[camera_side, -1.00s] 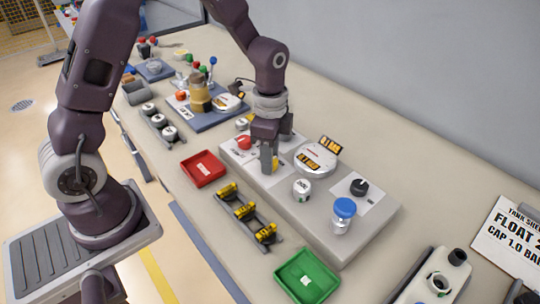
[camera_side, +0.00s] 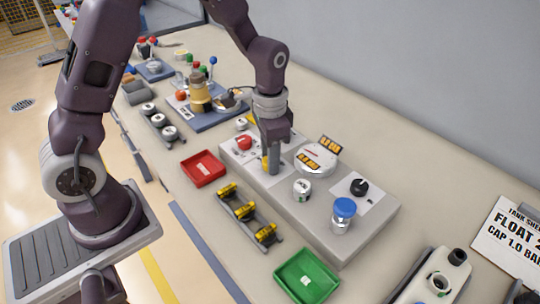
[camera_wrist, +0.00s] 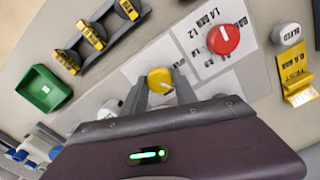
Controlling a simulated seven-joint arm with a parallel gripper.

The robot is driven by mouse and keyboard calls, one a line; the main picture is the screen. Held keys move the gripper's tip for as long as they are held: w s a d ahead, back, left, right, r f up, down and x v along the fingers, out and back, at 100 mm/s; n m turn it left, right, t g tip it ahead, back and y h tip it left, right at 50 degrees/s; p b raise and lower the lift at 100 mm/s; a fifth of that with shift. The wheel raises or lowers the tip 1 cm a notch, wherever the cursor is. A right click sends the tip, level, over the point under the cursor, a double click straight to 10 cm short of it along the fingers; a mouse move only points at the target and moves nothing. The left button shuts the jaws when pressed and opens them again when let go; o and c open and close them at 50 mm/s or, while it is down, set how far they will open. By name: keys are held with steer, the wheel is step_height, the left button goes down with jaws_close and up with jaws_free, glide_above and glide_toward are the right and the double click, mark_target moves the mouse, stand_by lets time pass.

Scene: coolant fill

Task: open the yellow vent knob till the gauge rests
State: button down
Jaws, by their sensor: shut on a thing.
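The yellow vent knob (camera_wrist: 160,80) sits on a pale label plate in the wrist view, with a white pointer mark on its top. My gripper (camera_wrist: 161,92) has one finger on each side of it and is shut on it. In the side view, my gripper (camera_side: 271,168) points down at the grey panel, and only a sliver of the yellow knob (camera_side: 265,164) shows beside the fingers. A round white unit that looks like the gauge (camera_side: 316,157) lies just right of the gripper, with an orange-lit display too small to read.
On the grey panel (camera_side: 300,222) are a red knob (camera_side: 244,142), a black knob (camera_side: 359,187), a white cap (camera_side: 302,187) and a blue-capped bottle (camera_side: 344,212). A red tray (camera_side: 203,168), a rack of yellow parts (camera_side: 246,211) and a green tray (camera_side: 307,276) lie in front.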

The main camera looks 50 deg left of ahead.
steer(key=n, duration=0.4)
steer(key=shift+n, duration=0.3)
steer(key=n, duration=0.4)
steer(key=shift+n, duration=0.3)
steer(key=c, duration=1)
jaws_free()
steer(key=shift+o, duration=0.2)
steer(key=shift+r, duration=0.1)
step_height(320, 180, up, 7)
steer(key=shift+f, duration=0.1)
